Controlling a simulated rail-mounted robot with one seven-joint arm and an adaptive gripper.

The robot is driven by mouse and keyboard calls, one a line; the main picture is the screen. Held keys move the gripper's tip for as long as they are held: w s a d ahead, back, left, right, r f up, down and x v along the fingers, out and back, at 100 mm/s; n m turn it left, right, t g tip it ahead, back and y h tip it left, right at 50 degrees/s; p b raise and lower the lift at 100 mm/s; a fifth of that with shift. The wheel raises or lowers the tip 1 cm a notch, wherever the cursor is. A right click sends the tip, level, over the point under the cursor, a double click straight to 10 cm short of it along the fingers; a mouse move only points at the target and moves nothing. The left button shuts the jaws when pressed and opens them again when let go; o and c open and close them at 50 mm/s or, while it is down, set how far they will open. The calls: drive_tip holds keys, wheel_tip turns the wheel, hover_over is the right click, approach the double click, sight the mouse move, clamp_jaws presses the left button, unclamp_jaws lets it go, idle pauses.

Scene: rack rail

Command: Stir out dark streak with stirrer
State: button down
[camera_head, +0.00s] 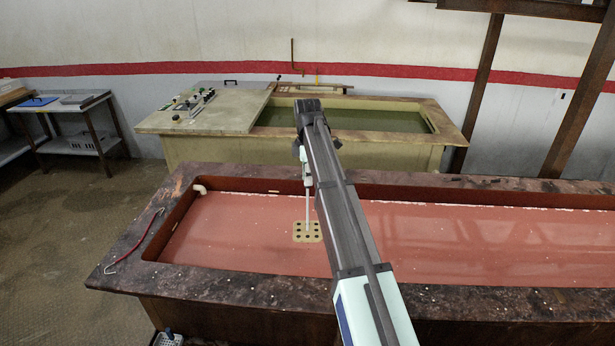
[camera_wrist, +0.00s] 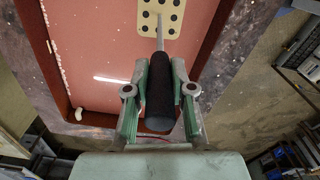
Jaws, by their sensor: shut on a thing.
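The stirrer has a black grip (camera_wrist: 161,95), a thin pale shaft and a flat cream plate with several holes (camera_head: 307,232). The plate also shows at the top of the wrist view (camera_wrist: 165,14). My gripper (camera_wrist: 160,70) is shut around the black grip, and the shaft hangs nearly upright in the head view. The plate is at or just above the red liquid (camera_head: 235,230) in the near tank; I cannot tell whether it is under the surface. No distinct dark streak shows; faint darker bands on the right may be reflections. My arm hides part of the liquid.
The near tank has a wide dark, stained rim (camera_head: 130,232). A white pipe elbow (camera_head: 200,189) sits at its back left corner, and a red hooked rod (camera_head: 133,243) lies on the left rim. A second tank with greenish liquid (camera_head: 350,120) stands behind.

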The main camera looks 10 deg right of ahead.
idle(0.4)
drive_tip(key=s+a, duration=0.3)
drive_tip(key=s, duration=0.8)
drive_tip(key=s+a, duration=0.4)
drive_tip(key=s, duration=0.8)
drive_tip(key=s+a, duration=0.3)
drive_tip(key=s, duration=0.9)
drive_tip(key=shift+s+a, duration=0.2)
drive_tip(key=shift+s, duration=0.05)
